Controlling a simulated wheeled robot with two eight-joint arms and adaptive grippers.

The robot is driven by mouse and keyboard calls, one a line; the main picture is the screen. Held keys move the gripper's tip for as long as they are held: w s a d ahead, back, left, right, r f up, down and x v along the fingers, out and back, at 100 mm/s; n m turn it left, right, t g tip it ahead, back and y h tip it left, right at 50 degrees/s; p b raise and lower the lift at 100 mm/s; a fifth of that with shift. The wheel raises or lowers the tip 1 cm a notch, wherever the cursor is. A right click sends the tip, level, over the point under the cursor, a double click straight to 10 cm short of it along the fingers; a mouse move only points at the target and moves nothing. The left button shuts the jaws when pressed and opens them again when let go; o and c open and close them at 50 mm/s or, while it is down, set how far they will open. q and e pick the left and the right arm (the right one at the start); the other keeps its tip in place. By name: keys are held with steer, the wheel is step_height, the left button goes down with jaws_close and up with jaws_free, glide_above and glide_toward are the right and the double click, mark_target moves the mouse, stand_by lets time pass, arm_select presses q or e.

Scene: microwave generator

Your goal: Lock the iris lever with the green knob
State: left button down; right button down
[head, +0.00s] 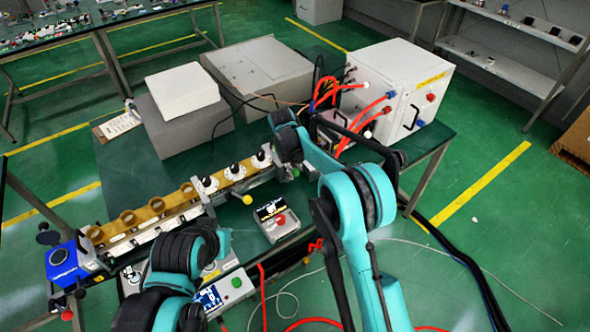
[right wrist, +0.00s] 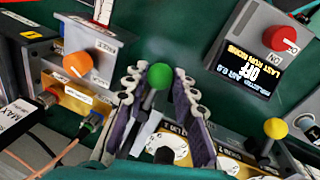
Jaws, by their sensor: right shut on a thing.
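The green knob (right wrist: 159,76) is a round ball on the grey iris lever (right wrist: 149,101) in the right wrist view. My right gripper (right wrist: 158,88) has one finger on each side of the knob and is shut on it.
An orange knob (right wrist: 77,64) stands left of the lever, and a yellow knob (right wrist: 275,128) stands to the right. A control box with a red knob (right wrist: 289,39) is at upper right. White dials sit close below the fingers. A white cabinet (head: 395,85) with red cables stands behind.

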steer(key=c, duration=1.2)
jaws_free()
steer(key=r, duration=0.4)
steer(key=s+a+r, duration=0.1)
steer(key=r, duration=0.6)
steer(key=shift+s+a+r, duration=0.35)
steer(key=shift+r, duration=0.05)
